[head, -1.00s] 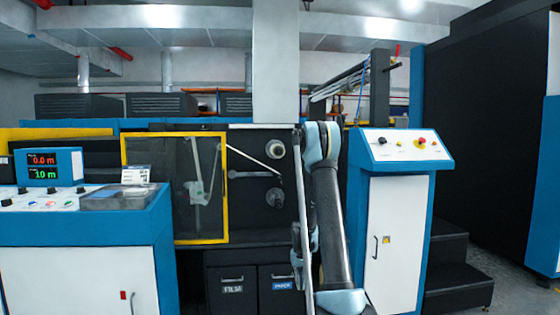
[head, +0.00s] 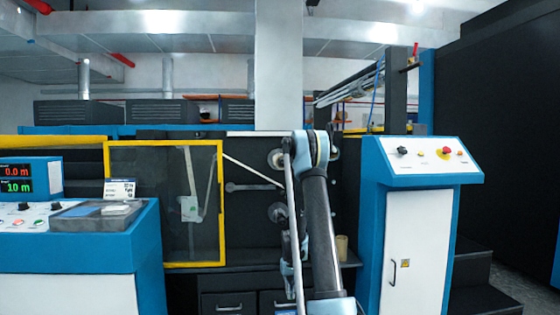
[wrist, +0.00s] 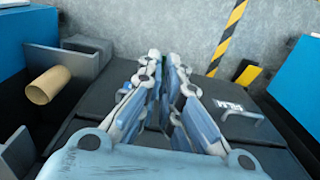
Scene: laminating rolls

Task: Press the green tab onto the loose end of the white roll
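In the head view a pale round roll end (head: 276,159) sits on the dark machine panel, partly beside my raised arm. A second roll end (head: 277,212) is below it, partly covered by the arm. A white strip (head: 250,170) slants down to the right toward them. I cannot tell which part is the loose end. My gripper (wrist: 172,60) points down and away in the wrist view, its fingertips close together. A faint dark green sliver (wrist: 157,88) shows by the fingers; I cannot tell whether it is the green tab.
A cardboard core (head: 342,248) stands on the ledge right of my arm and shows in the wrist view (wrist: 47,86). A yellow-framed guard (head: 163,264) is to the left. A blue-and-white console (head: 420,225) stands close on the right. Drawers (head: 228,302) are below the ledge.

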